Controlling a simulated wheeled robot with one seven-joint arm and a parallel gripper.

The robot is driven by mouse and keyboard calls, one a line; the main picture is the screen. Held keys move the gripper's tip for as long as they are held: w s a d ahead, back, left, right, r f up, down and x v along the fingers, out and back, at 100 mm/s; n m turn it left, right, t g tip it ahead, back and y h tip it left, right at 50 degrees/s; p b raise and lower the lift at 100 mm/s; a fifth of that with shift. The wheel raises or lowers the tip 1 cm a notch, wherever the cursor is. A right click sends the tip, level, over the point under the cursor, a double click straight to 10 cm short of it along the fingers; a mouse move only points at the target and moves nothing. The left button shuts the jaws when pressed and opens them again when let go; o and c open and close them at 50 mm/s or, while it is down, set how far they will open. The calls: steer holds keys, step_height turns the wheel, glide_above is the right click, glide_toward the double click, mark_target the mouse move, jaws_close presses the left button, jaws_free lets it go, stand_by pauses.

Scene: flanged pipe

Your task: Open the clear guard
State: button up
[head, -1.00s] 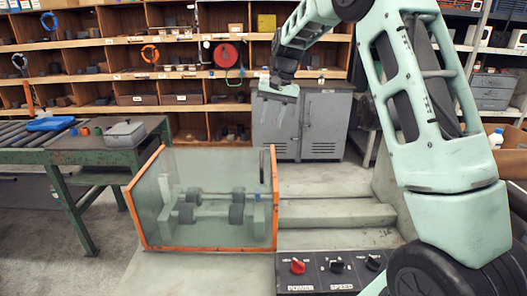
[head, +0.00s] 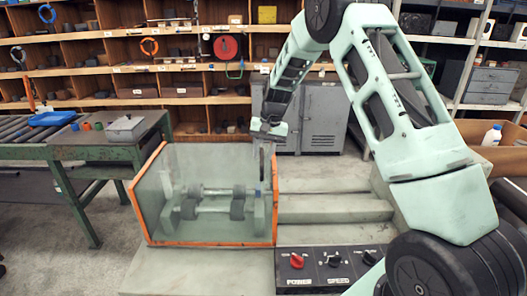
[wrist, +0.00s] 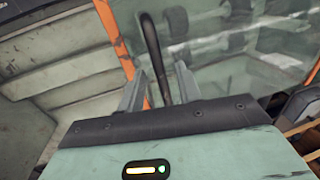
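The clear guard (head: 205,163) is a see-through box with orange edges, standing closed over rollers (head: 213,206) on the grey machine bed. Its dark bar handle stands near its right upper edge. In the wrist view the handle (wrist: 152,45) rises between my two fingers, with the orange edge (wrist: 118,35) and clear panel (wrist: 235,70) behind. My gripper (head: 263,150) points down at the guard's top right corner. It also shows in the wrist view (wrist: 162,80), open, with a gap on both sides of the handle. The handle's lower end is hidden behind the gripper body.
A control panel (head: 325,269) with a red POWER knob (head: 296,261) and a SPEED knob sits in front of the bed. A green bench (head: 110,143) with a roller conveyor stands left. Grey cabinets (head: 322,125) and wooden shelves stand behind. The stepped bed right of the guard is clear.

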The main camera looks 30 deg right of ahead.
jaws_close()
steer(key=s+d+b, duration=0.1)
steer(key=s+d, duration=0.7)
steer(key=d, duration=0.3)
steer(key=s+d+b, duration=0.1)
steer(key=s+d, duration=0.7)
steer(key=d, duration=0.4)
steer(key=s+d+b, duration=0.1)
steer(key=s+d, duration=0.7)
steer(key=d, duration=0.4)
steer(key=shift+d, duration=0.25)
jaws_free()
